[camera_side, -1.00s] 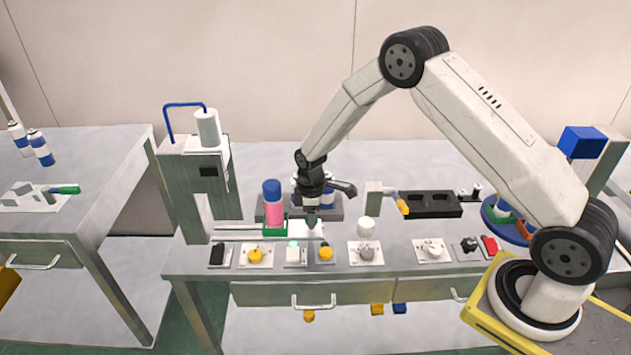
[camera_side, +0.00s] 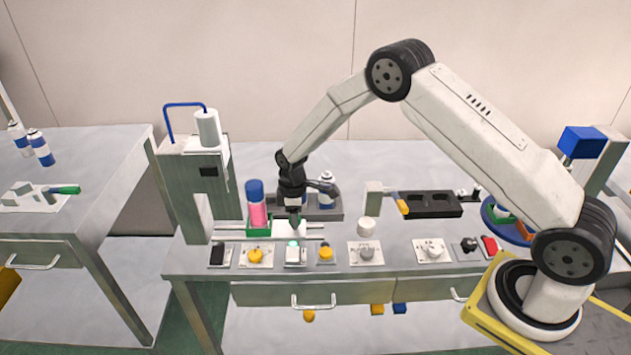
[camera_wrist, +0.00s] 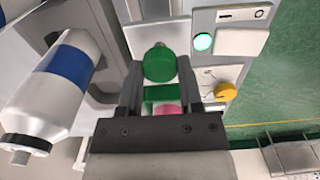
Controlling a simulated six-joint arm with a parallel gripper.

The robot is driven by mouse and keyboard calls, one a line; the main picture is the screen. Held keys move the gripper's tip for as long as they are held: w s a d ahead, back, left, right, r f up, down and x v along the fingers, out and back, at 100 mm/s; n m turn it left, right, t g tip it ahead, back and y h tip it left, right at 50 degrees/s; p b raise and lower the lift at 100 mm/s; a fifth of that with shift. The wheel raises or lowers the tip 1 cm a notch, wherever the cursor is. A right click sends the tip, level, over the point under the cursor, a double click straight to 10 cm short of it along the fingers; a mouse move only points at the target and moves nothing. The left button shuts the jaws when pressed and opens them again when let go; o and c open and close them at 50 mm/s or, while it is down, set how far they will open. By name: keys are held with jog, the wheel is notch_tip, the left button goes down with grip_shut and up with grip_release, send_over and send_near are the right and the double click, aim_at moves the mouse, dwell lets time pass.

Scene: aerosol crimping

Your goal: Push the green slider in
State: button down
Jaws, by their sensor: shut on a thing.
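The green slider (camera_side: 259,232) sits on pale rails to the right of the grey press (camera_side: 205,190). It carries an upright pink can with a blue top (camera_side: 257,205). In the wrist view the slider's round green knob (camera_wrist: 160,64) lies between the two fingers of my gripper (camera_wrist: 160,72), which is shut on it. Part of the green block (camera_wrist: 160,93) and some pink show behind the knob. In the side view my gripper (camera_side: 294,220) is just right of the can, pointing down, and mostly hides the knob.
Blue-and-white cans stand in a grey rack (camera_side: 330,213) behind my gripper; one (camera_wrist: 52,80) is close on the left in the wrist view. A control panel with a lit green button (camera_wrist: 203,42) and a yellow knob (camera_wrist: 225,91) lies to the right there.

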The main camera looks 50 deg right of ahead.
aim_at(262, 214)
jog(key=shift+w+a, duration=2.4)
jog(key=shift+w, duration=0.2)
jog(key=shift+w+a+r, duration=0.1)
jog(key=shift+w+a, duration=0.3)
jog(key=shift+a, duration=0.15)
jog(key=c, duration=0.6)
grip_release()
jog(key=shift+w, duration=0.1)
jog(key=o, duration=0.3)
jog(key=shift+o, duration=0.2)
jog(key=shift+r, duration=0.1)
